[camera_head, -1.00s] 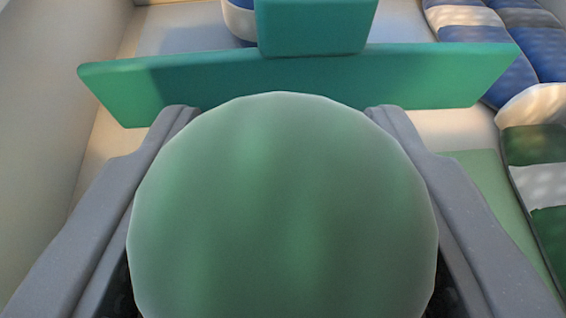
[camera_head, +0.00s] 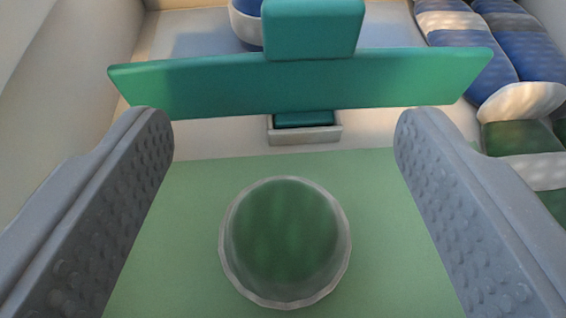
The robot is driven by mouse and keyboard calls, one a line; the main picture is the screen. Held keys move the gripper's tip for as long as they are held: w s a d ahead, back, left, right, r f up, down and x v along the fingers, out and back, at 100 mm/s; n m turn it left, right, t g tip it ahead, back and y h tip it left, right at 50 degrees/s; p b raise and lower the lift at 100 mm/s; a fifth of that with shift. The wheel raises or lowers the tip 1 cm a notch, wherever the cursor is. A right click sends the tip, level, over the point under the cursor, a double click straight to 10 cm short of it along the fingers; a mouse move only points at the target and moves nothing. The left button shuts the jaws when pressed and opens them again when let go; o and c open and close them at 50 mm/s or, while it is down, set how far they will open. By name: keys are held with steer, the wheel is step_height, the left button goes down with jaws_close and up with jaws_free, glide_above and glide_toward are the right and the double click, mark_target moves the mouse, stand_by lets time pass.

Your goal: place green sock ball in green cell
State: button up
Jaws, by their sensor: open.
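The green sock ball (camera_head: 285,238) rests on the light green floor of the green cell (camera_head: 180,215), near the middle of the picture. It is dark green with a paler rim. My gripper (camera_head: 284,140) is open, with one grey finger on each side of the ball and a clear gap to both. The fingers do not touch the ball. The near edge of the green cell is out of the picture.
A teal divider bar (camera_head: 300,82) with a raised block (camera_head: 313,28) stands beyond the cell, above a small grey holder (camera_head: 304,134). Rolled blue, white and green striped items (camera_head: 490,50) lie along the right. A pale wall (camera_head: 70,90) rises on the left. A blue and white round item (camera_head: 247,22) sits behind the bar.

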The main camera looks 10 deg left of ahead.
steer(key=p+v, duration=0.1)
steer(key=v, duration=0.9)
steer(key=shift+s, duration=0.2)
steer(key=s+d+r+t, duration=0.1)
steer(key=s+r, duration=0.1)
steer(key=r, duration=1)
steer(key=s+r, duration=0.3)
steer(key=r, duration=0.9)
steer(key=s+a+r, duration=0.1)
steer(key=s+r, duration=0.6)
steer(key=r, duration=0.2)
steer(key=s+a+r+m+t+h, duration=0.1)
steer(key=s+a+r, duration=0.1)
steer(key=s+r, duration=0.5)
step_height(320, 180, up, 3)
steer(key=shift+s+f+h, duration=0.15)
steer(key=shift+h, duration=0.15)
